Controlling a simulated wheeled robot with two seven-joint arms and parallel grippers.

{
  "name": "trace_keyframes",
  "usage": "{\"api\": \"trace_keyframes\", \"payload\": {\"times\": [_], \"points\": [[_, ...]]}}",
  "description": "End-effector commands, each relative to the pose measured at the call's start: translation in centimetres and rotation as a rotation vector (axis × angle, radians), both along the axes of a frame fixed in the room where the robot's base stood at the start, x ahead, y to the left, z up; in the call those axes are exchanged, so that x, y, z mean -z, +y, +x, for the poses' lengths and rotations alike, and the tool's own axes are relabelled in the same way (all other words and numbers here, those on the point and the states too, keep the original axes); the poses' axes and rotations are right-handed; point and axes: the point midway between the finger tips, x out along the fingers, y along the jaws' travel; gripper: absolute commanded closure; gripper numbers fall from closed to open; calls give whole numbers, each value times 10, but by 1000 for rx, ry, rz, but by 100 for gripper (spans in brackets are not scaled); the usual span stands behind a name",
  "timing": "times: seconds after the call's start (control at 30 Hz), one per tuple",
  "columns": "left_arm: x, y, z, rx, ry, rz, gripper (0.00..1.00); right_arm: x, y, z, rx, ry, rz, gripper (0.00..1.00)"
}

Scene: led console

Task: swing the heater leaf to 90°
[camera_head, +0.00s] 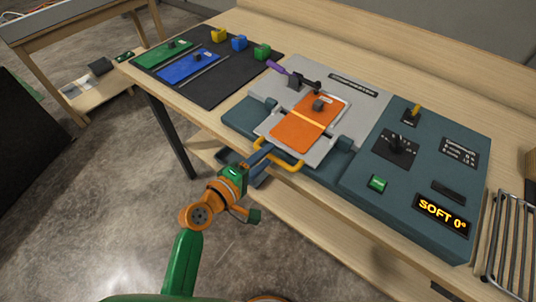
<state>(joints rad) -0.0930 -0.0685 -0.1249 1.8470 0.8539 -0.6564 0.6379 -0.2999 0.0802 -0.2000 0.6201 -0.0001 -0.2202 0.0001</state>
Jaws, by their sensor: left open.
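The heater leaf looks like the grey plate with orange pads (294,136) lying flat on the console's left part. A yellow bar handle (290,168) sticks out from its near edge. The console display (442,213) reads "SOFT 0°". My left gripper (264,155) is open at the near edge of the console, by the left end of the yellow handle. I cannot tell whether its fingers touch the handle or straddle it. My right gripper is not in view.
A black lever knob (398,147), a yellow switch (415,111) and a green button (377,183) are on the console's right part. A purple-handled clamp (286,74) sits behind the leaf. A dark mat (218,88) with coloured blocks lies left. A wire rack (510,245) stands right.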

Motion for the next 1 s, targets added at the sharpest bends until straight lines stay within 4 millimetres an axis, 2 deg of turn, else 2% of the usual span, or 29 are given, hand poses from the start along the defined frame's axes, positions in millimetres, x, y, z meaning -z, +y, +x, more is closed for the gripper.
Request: {"api": "trace_keyframes", "payload": {"times": [0.1,0.37,0.53,0.57,1.0], "points": [[3,-8,11,-1,-2,1,52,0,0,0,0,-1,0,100],[4,-10,13,0,-1,3,52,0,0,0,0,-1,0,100],[4,-10,13,0,0,4,98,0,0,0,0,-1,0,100],[4,-10,13,0,0,4,100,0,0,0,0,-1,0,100],[5,-9,13,0,1,4,100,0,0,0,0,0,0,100]]}}
